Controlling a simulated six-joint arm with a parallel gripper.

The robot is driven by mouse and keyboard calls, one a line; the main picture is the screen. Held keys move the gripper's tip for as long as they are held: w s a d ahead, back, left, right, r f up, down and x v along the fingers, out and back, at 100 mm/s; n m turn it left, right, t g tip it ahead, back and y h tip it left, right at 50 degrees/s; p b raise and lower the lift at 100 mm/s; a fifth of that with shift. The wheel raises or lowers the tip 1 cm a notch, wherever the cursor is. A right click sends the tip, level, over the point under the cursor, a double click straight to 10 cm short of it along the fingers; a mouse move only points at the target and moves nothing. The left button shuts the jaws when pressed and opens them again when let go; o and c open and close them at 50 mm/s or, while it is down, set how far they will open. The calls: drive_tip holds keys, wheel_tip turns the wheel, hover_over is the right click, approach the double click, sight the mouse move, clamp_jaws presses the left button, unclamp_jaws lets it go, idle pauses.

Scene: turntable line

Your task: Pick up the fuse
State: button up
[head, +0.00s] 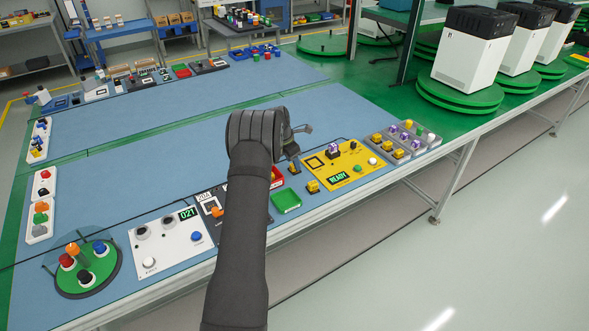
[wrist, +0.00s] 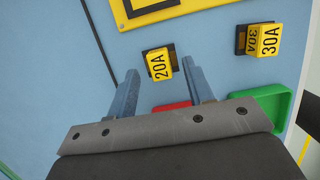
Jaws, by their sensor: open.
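A yellow fuse marked 20A (wrist: 160,63) sits on a dark base on the blue table in the wrist view. A second yellow fuse marked 30A (wrist: 264,40) sits on a dark base to its right; it also shows in the head view (head: 313,186). My gripper (wrist: 160,69) is open, its two blue-grey fingers pointing towards the 20A fuse, one on either side of it in the picture. Whether the fuse is at fingertip depth I cannot tell. In the head view my gripper (head: 301,130) is partly hidden behind my wrist.
The yellow panel (head: 347,162) with a READY display lies right of my gripper. A green tray (head: 287,199) and a partly hidden red tray (head: 278,176) lie near my arm. A grey rack (head: 390,151) with several fuses stands farther right.

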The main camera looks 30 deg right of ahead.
drive_tip(key=shift+x, duration=0.95)
clamp_jaws()
drive_tip(key=shift+r, duration=0.1)
